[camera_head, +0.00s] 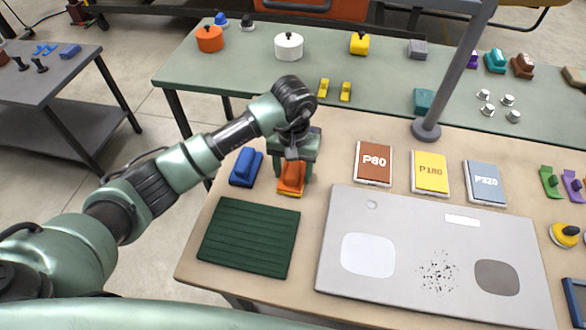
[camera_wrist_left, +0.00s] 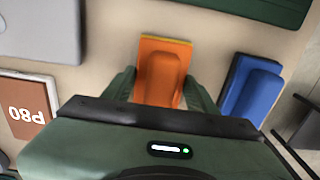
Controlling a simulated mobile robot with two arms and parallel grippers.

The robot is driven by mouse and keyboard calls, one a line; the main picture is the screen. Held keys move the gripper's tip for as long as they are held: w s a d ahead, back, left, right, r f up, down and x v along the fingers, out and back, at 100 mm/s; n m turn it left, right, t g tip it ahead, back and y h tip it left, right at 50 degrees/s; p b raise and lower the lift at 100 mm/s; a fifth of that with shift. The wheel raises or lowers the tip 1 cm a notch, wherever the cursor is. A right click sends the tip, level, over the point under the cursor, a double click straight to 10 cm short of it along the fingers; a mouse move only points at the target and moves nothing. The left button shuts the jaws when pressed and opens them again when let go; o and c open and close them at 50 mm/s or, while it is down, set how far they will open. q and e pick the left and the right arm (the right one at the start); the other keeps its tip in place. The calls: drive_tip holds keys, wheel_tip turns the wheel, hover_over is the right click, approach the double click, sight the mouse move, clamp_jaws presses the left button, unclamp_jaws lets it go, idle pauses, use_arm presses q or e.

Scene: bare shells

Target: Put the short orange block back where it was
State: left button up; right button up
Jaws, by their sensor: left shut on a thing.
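The short orange block (camera_head: 290,184) is at the left part of the wooden table, just right of the blue block (camera_head: 246,167) and behind the ribbed green mat (camera_head: 249,237). It has a raised grip on top and a thin yellow edge. My left gripper (camera_head: 292,172) is over it from above, shut on its raised part. In the left wrist view the orange block (camera_wrist_left: 161,70) sits between my two fingers, with the blue block (camera_wrist_left: 252,88) apart on the right. I cannot tell whether its underside touches the table. My right gripper is in neither view.
A grey panel (camera_head: 340,300) lies right of the mat. The P80 (camera_head: 374,164), P180 (camera_head: 430,174) and P320 (camera_head: 486,183) packs lie behind it. A green bench (camera_head: 200,78) with pots stands at the back. A grey post (camera_head: 447,85) rises between.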

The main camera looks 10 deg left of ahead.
sight(293, 167)
use_arm(q)
drive_tip(key=shift+f, duration=0.2)
drive_tip(key=o, duration=1.3)
drive_tip(key=shift+r, duration=0.1)
drive_tip(key=shift+o, duration=0.7)
drive_tip(key=shift+r, duration=0.25)
drive_tip(key=shift+w+r, duration=0.1)
drive_tip(key=shift+r, duration=0.2)
wheel_tip(293, 167, up, 11)
drive_tip(key=b, duration=0.3)
drive_tip(key=shift+r, duration=0.1)
